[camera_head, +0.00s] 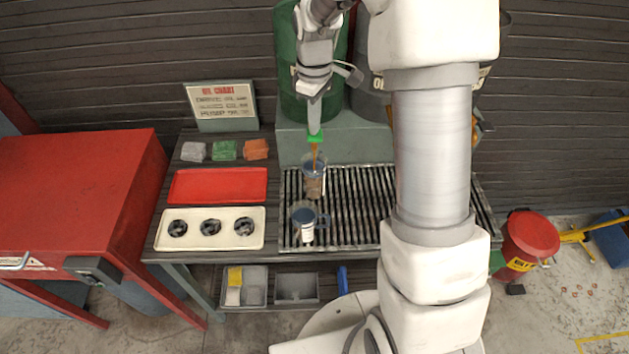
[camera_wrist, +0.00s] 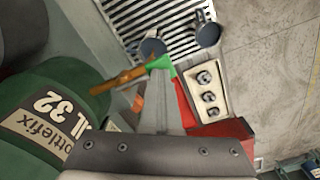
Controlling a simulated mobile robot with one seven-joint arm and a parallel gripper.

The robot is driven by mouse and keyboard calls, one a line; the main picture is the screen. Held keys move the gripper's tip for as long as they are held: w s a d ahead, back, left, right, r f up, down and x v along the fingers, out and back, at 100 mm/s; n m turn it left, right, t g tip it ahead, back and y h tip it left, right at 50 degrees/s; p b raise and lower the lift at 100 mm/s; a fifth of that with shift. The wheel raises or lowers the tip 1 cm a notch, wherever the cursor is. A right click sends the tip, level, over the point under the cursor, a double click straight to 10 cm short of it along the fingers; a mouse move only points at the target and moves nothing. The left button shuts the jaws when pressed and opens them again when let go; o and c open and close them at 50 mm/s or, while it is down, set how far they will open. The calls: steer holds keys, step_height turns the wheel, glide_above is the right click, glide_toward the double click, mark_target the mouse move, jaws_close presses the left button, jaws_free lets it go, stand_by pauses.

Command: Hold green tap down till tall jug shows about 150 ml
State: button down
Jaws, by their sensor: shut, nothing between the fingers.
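The green tap (camera_head: 316,138) is at the foot of the green drum (camera_head: 288,65). My gripper (camera_head: 315,128) is shut and empty, with its tips at the green tap handle. In the wrist view, the shut fingertips (camera_wrist: 160,72) meet the green handle (camera_wrist: 158,63) beside the brass tap body (camera_wrist: 122,80). A clear jug (camera_head: 313,182) stands on the grate below the tap and looks brownish inside. A thin amber strip runs from the tap toward its mouth; I cannot tell if it is oil or spout. The jug's level marks are too small to read.
A second jug (camera_head: 305,225) with a white label stands in front on the grate (camera_head: 350,205). To the left are a red tray (camera_head: 218,186), a cream tray (camera_head: 190,241) with three dark round parts, and folded cloths. An oil chart (camera_head: 222,103) stands behind.

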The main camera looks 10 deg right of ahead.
stand_by(0.6)
step_height(320, 180, up, 7)
steer(key=p, duration=0.5)
steer(key=shift+f, duration=0.1)
steer(key=s+r+m+t+b, duration=0.2)
steer(key=s+r+m+t, duration=0.15)
steer(key=s+r, duration=0.75)
steer(key=s+m+t+b, duration=0.1)
steer(key=s+m, duration=0.5)
steer(key=s, duration=0.8)
steer(key=shift+s+t, duration=0.2)
steer(key=shift+t, duration=0.35)
